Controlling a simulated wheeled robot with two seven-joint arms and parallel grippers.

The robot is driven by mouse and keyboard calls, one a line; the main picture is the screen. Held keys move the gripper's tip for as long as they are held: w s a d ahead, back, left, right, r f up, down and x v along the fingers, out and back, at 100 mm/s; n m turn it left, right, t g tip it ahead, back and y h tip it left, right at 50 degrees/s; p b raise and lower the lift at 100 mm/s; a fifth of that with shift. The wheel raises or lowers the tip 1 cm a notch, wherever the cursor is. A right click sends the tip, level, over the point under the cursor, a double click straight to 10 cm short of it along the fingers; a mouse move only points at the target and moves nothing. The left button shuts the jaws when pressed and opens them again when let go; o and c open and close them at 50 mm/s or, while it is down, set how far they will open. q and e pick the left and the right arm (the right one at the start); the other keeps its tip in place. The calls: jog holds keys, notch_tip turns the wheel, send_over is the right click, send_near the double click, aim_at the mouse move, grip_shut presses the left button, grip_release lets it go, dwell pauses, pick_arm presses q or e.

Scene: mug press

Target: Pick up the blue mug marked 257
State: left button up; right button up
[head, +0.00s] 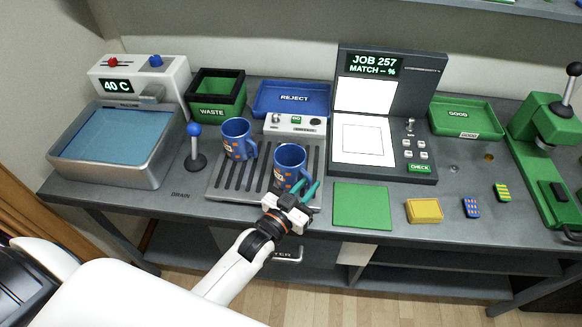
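Two blue mugs with orange and white marks stand on the slatted drain rack. One blue mug (236,139) is at the rack's back left, with its handle to the right. The other blue mug (289,162) is at the front right. The marks are too small to read, so I cannot tell which mug bears 257. My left gripper (294,188) is at the near side of the front right mug, its teal fingers spread apart by the mug's lower part. I cannot tell whether they touch it. My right gripper is not in view.
The drain rack (222,178) lies between a water basin (150,176) and a green mat (361,206). A blue-knobbed lever (194,146) stands left of the mugs. Behind are a waste bin (217,94), a reject tray (292,98) and the job station (385,120).

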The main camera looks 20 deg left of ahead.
pick_arm(q)
jog(key=shift+x, duration=1.55)
jog(key=shift+s, duration=0.1)
grip_shut()
jog(key=shift+r, duration=0.2)
